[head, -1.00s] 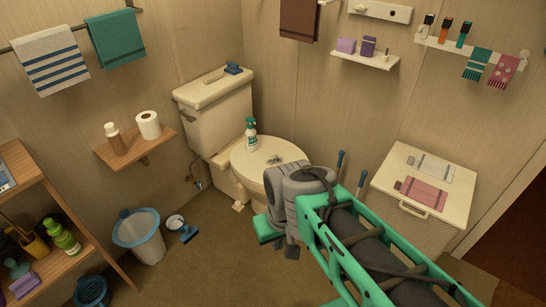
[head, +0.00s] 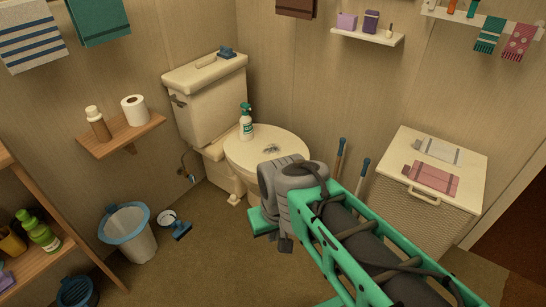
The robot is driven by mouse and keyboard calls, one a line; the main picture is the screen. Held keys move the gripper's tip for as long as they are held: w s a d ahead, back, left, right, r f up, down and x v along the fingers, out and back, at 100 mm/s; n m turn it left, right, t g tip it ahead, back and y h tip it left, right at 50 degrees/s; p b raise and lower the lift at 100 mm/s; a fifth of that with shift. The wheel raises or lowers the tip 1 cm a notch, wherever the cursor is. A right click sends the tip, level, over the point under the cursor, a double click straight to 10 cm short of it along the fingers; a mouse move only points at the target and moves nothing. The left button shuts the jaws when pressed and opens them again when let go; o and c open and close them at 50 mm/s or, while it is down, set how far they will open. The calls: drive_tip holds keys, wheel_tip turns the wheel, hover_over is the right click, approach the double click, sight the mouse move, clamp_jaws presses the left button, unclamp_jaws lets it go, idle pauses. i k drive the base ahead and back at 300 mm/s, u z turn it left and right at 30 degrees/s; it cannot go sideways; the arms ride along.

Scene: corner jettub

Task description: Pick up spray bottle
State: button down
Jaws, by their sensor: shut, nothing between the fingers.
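The spray bottle (head: 247,127) is white with a green label and a green trigger head. It stands upright on the closed lid of the toilet (head: 265,146), at the back left of the lid near the tank. My gripper (head: 270,232) is in front of the toilet bowl, lower and nearer than the bottle and well apart from it. The gripper is shut and empty; its fingers are partly hidden by my wrist.
A wooden shelf (head: 121,137) with a brown bottle and a paper roll is left of the toilet. A bin (head: 130,240) stands on the floor. Blue-handled tools (head: 340,150) and a white cabinet (head: 465,180) are on the right.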

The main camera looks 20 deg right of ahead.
sight(247, 131)
drive_tip(key=z, duration=0.5)
drive_tip(key=i, duration=1.65)
drive_tip(key=u, duration=2.5)
